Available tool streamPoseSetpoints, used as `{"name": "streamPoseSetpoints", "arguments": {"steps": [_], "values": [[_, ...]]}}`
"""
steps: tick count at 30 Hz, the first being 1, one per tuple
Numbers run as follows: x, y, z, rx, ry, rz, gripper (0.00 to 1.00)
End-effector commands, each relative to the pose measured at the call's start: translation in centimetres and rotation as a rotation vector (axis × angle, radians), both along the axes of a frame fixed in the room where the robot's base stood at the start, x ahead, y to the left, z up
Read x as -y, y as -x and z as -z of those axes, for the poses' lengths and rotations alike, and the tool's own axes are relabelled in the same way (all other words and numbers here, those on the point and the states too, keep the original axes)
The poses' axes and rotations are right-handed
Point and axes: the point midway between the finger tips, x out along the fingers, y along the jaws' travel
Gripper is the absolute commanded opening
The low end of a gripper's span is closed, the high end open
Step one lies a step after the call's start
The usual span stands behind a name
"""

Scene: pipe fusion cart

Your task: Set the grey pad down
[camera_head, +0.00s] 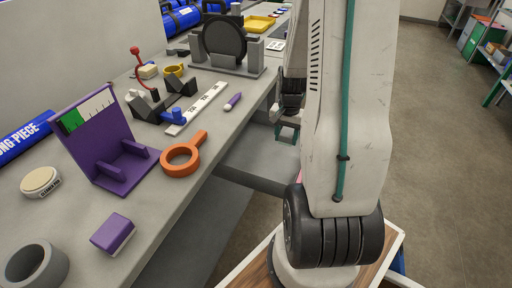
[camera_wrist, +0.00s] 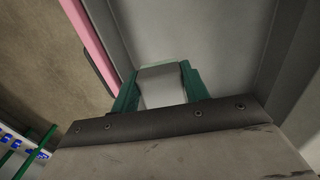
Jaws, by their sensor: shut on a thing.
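My gripper (camera_wrist: 160,82) shows in the wrist view with its two green fingers closed on the sides of the grey pad (camera_wrist: 163,90). The pad is a plain light grey block, with a pale greenish edge at its far end. In the head view my gripper (camera_head: 287,132) hangs beside the right edge of the grey bench (camera_head: 222,140), partly behind my arm. I cannot make out the pad there. I cannot tell whether the pad touches anything beneath it.
On the bench are an orange ring with a handle (camera_head: 181,158), a purple stand (camera_head: 105,150), a purple block (camera_head: 112,234), a grey ring (camera_head: 35,265), a white ruler strip (camera_head: 200,105) and a purple marker (camera_head: 233,101). A lower grey shelf (camera_head: 255,160) lies beside the bench.

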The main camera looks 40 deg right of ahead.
Motion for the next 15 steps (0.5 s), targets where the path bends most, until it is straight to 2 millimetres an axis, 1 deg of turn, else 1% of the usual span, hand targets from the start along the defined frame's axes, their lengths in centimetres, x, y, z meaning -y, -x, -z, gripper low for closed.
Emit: {"name": "streamPoseSetpoints", "arguments": {"steps": [2,9,15], "values": [[0.0,0.1,0.7,-0.002,-0.002,0.0,0.27],[-0.3,-0.1,4.9,-0.003,-0.003,-0.005,0.27],[-0.4,-0.2,6.8,-0.002,-0.002,-0.007,0.27]]}}
